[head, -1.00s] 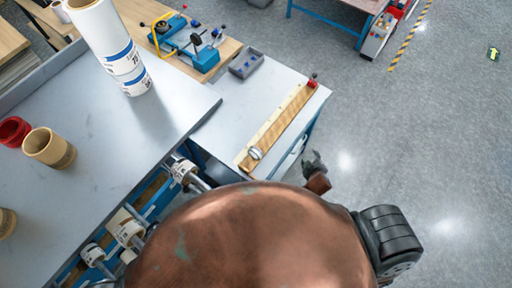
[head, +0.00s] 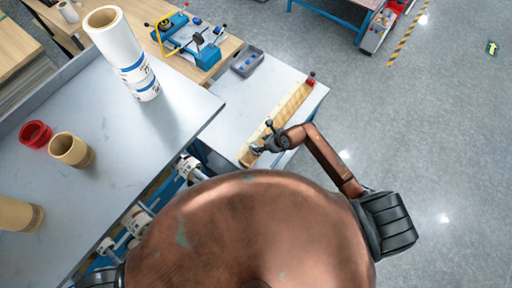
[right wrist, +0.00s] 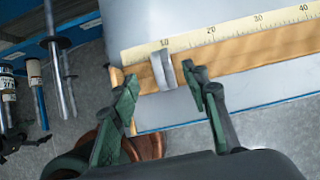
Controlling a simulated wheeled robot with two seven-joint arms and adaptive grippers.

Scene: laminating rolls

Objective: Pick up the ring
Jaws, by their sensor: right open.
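The ring (right wrist: 163,71) is a short grey metal band. It sits on the wooden measuring board (right wrist: 235,62), near the low end of its scale, around the 10 mark. My right gripper (right wrist: 160,80) is open and empty, with one green-grey finger on each side of the ring in the right wrist view. I cannot tell whether either fingertip touches it. In the head view my right gripper (head: 262,137) is over the near end of the board (head: 291,103) and largely hides the ring. My left gripper is not in view.
The board lies on a pale side table (head: 235,117) with a grey tray (head: 247,61) and a blue clamp device (head: 197,45) behind. On the larger left table are a white roll (head: 117,40), a red ring-shaped core (head: 36,134) and a tan core (head: 71,150). Open floor lies right.

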